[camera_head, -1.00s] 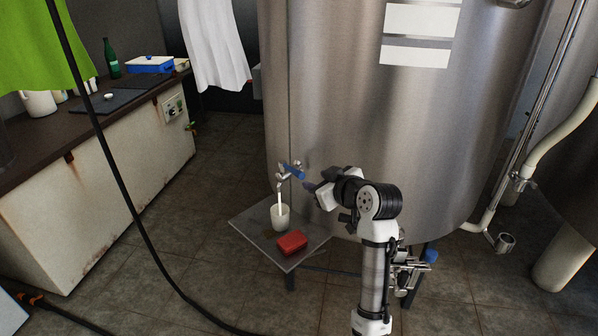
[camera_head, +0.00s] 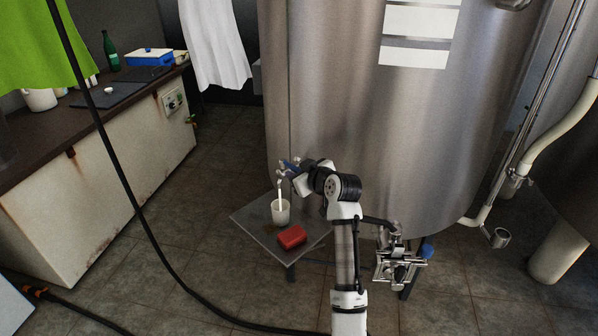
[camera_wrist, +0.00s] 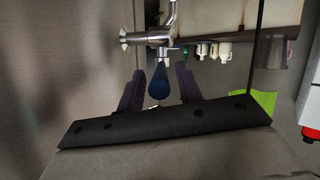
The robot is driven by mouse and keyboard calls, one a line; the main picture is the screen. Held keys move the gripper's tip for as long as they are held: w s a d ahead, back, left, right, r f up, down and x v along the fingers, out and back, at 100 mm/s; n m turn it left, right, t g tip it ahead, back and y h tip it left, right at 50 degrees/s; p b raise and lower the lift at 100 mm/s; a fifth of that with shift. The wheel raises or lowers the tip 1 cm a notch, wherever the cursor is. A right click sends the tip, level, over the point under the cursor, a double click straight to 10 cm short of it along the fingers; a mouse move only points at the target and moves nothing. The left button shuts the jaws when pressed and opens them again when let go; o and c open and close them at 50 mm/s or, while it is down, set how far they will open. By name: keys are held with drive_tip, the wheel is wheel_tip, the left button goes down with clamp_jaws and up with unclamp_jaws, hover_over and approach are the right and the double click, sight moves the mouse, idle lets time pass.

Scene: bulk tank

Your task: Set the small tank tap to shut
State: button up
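The small tank tap (camera_head: 282,172) sticks out low on the left side of the steel tank (camera_head: 390,130). In the wrist view its metal body (camera_wrist: 150,39) is at the top, and its blue handle (camera_wrist: 159,88) points toward the camera. My gripper (camera_head: 292,166) is at the tap, partly covering it in the head view. In the wrist view my gripper (camera_wrist: 160,90) is open, with one dark finger on each side of the blue handle and a gap visible on both sides. A white stream (camera_head: 280,193) runs from the spout down to a white cup (camera_head: 281,213).
The cup stands on a low grey table (camera_head: 256,233) beside a red block (camera_head: 292,237). A brown patch lies near the cup. A black hose (camera_head: 134,215) crosses the left side. A worn counter (camera_head: 110,150) stands at left. Floor between counter and table is clear.

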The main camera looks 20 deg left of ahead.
clamp_jaws()
drive_tip(key=shift+w+d+f+n+g+y+b, duration=0.2)
drive_tip(key=shift+w+d+n+g+y+b, duration=0.15)
drive_tip(key=shift+b, duration=0.6)
drive_tip(key=shift+w+d+r+n+g+y+b, duration=0.15)
drive_tip(key=shift+w+n+g+y+b, duration=0.15)
drive_tip(key=shift+n+g+b, duration=0.25)
drive_tip(key=shift+w+d+r+n+g+y+b, duration=0.15)
drive_tip(key=shift+w+n+g+y+b, duration=0.1)
drive_tip(key=shift+n+g+b, duration=0.25)
